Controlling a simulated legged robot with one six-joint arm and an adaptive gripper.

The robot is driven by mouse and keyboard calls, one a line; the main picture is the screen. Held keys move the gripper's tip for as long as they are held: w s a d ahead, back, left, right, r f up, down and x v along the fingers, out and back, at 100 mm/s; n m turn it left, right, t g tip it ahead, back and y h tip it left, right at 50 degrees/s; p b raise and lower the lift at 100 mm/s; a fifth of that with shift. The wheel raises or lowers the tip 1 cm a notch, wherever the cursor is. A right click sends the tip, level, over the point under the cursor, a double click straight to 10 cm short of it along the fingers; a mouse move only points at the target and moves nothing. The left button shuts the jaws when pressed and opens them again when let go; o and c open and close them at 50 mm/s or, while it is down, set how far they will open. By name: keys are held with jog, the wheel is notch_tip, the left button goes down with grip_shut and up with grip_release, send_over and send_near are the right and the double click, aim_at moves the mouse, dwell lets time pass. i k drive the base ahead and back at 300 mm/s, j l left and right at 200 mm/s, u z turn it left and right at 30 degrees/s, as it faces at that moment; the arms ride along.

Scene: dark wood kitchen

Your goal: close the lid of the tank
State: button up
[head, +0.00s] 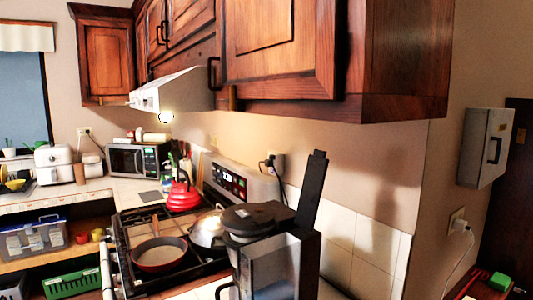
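A black coffee maker (262,218) stands in the lower middle, close to me. Its tank (272,270) is the grey box-like part at the front, with a black frame. A narrow black lid (313,182) stands up almost vertically at the right rear of the machine, tilted slightly right, so the tank lid looks open. The lid's hinge and the tank's inside are hard to make out. My gripper is not in view.
A wooden cabinet (400,60) hangs above and behind the machine. Left of it are a stove with a pan (160,252), a silver pot (207,230) and a red kettle (183,193). A cord runs to a wall socket (275,161) behind the machine.

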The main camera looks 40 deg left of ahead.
aim_at(318, 163)
jog(key=i+u, duration=0.2)
jog(key=u, duration=0.2)
jog(key=i+l+u, duration=0.15)
jog(key=u, duration=0.25)
jog(key=i+l+u, duration=0.15)
jog(key=u, duration=0.2)
jog(key=i+l+u, duration=0.15)
jog(key=u, duration=0.25)
jog(key=i+l+u, duration=0.25)
jog(key=l+u, duration=0.25)
jog(key=i+l+u, duration=0.25)
jog(key=k+l, duration=0.15)
jog(key=k, duration=0.05)
